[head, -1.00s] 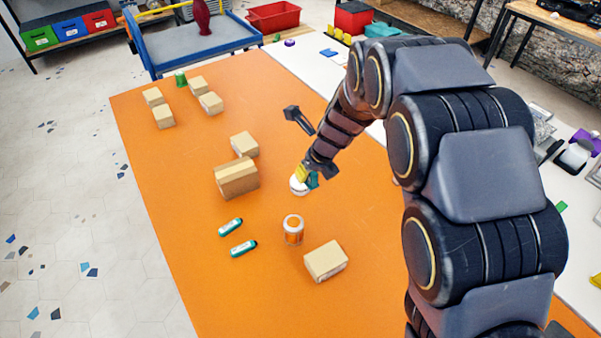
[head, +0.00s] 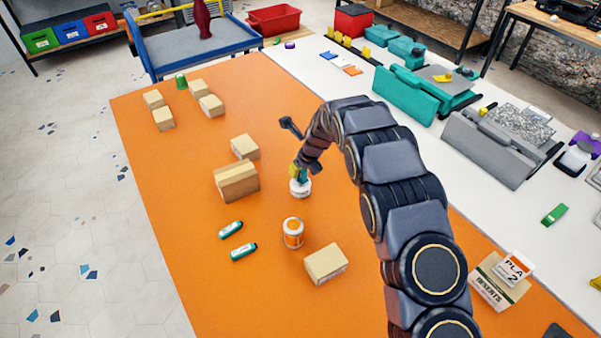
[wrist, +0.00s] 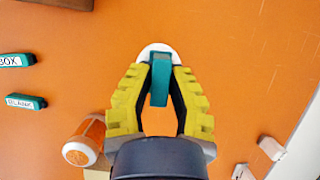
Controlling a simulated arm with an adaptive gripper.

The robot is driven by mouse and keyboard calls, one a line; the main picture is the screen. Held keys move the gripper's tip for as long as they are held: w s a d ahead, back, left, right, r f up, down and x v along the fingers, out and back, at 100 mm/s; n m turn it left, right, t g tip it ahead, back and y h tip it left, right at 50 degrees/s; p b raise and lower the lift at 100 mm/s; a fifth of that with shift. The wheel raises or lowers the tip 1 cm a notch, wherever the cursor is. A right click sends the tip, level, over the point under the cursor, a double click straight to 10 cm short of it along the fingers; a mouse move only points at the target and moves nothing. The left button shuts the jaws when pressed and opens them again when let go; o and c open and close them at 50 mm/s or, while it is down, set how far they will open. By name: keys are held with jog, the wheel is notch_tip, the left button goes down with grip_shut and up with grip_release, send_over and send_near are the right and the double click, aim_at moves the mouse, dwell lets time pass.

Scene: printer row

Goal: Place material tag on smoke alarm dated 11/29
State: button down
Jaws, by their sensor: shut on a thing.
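My gripper (head: 298,172) points down over the orange table. Its yellow fingers, also in the wrist view (wrist: 160,100), are shut on a small teal piece (wrist: 160,82); I cannot tell from its look whether this is the material tag. A white round thing (head: 300,189) lies right below the fingertips. Its white edge (wrist: 153,49) shows behind the teal piece in the wrist view. It may be the smoke alarm; its date is too small to read. Whether the teal piece touches it is unclear. A card marked PLA 2 (head: 515,268) stands at the right.
An orange-and-white jar (head: 293,232) stands close in front of the gripper. Several cardboard boxes (head: 237,181) and two teal labelled sticks (head: 243,251) lie to the left. The white strip at the right holds teal and grey cases (head: 410,95). Orange table is clear at the front left.

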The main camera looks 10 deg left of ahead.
jog(key=shift+f, duration=0.7)
jog(key=shift+f, duration=0.1)
jog(key=c, duration=1.1)
grip_release()
